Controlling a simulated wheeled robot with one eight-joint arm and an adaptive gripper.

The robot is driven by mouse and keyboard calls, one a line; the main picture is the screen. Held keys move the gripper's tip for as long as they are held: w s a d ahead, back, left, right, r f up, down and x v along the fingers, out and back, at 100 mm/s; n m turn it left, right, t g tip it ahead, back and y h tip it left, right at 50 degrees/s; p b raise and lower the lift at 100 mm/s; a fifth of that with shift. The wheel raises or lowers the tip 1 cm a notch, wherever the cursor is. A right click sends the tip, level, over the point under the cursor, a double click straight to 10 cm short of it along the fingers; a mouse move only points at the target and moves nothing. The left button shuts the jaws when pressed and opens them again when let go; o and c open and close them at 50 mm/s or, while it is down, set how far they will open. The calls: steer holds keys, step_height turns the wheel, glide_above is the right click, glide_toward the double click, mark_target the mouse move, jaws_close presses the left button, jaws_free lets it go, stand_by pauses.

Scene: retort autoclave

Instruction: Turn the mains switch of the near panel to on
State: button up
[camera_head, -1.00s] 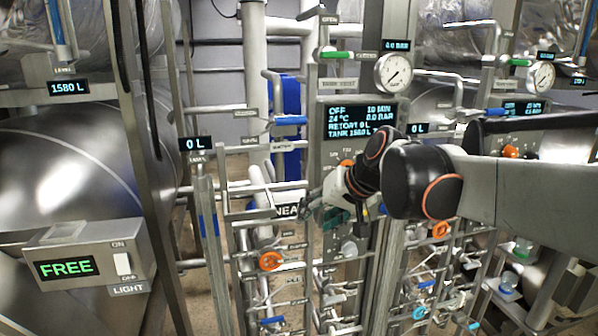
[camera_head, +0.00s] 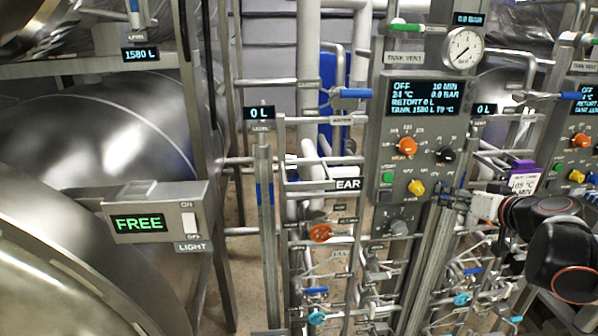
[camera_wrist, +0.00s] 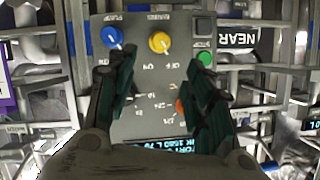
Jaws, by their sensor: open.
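The near panel (camera_head: 377,160) stands right of centre in the head view, beside a partly covered sign ending in "EAR". Its display (camera_head: 424,97) reads OFF. Below are an orange knob (camera_head: 407,146), a black knob (camera_head: 446,155), a yellow knob (camera_head: 416,187) and a green button (camera_head: 387,177). A grey knob (camera_head: 398,227) sits lower down. My gripper (camera_wrist: 160,65) is open and empty in front of the panel, which appears inverted in the wrist view. The yellow knob also shows there (camera_wrist: 159,42), with a blue knob (camera_wrist: 113,38).
Pipes and valves crowd the space below the panel, including a red handwheel (camera_head: 320,233). A second panel (camera_head: 580,150) stands at the right edge. A light switch box (camera_head: 155,217) is at left.

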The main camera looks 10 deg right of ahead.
mark_target(421, 190)
steer(key=b+x, duration=0.1)
steer(key=x, duration=1.2)
steer(key=shift+w, duration=0.2)
steer(key=shift+a, duration=0.1)
steer(key=c, duration=1)
